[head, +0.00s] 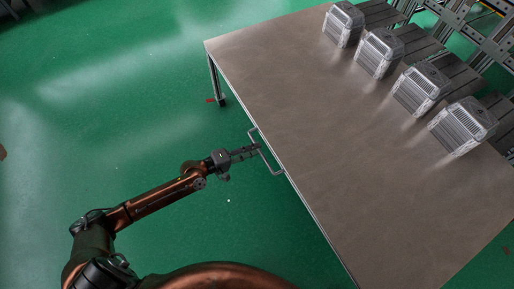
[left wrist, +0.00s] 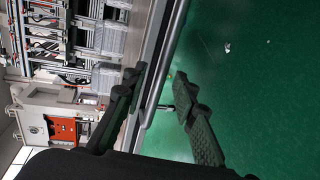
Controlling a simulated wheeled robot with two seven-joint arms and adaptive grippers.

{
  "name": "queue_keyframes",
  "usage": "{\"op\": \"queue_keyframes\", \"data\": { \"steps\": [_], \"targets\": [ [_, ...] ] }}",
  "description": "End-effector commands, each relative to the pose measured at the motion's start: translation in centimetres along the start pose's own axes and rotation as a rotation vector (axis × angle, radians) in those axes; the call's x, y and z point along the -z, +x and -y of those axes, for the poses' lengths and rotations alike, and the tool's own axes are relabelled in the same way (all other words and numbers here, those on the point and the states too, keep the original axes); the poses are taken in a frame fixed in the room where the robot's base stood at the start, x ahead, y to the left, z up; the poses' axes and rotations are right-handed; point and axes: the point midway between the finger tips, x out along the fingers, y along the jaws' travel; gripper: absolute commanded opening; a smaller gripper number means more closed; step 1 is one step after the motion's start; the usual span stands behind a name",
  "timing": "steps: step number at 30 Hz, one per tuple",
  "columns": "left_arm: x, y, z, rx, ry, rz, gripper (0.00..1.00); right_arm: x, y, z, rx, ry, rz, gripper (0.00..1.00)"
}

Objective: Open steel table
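The steel table (head: 330,150) has a flat grey-brown top and runs diagonally across the head view. A thin bar handle (head: 272,166) sticks out from its left edge. My left gripper (head: 255,149) is at the handle, at the end of the copper-coloured arm. In the left wrist view, the two dark fingers of the left gripper (left wrist: 160,72) stand apart. The handle bar (left wrist: 154,92) runs between them, with a gap to the right-hand finger. Whether the left-hand finger touches the bar is not clear. My right gripper is not in view.
Several grey ribbed boxes (head: 377,53) stand in a row along the table's far right side. Metal racking (head: 480,30) is behind them. A table leg (head: 218,90) shows at the left corner.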

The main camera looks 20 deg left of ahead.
Motion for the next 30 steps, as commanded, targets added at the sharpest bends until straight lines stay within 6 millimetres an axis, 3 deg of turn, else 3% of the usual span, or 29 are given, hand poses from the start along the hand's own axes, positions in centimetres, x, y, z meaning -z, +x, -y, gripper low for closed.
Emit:
{"op": "queue_keyframes", "data": {
  "steps": [6,16,27,30],
  "targets": [
    [0.1,2.2,0.0,0.0,0.001,0.0,0.26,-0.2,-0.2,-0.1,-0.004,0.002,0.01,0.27],
    [0.0,2.5,0.1,0.001,0.002,0.0,0.26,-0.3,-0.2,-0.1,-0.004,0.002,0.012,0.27],
    [0.0,2.5,0.1,0.001,0.002,-0.001,0.0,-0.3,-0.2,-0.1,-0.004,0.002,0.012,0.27],
    [0.1,2.5,0.1,0.001,0.002,-0.001,0.0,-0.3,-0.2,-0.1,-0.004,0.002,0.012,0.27]
  ]
}}
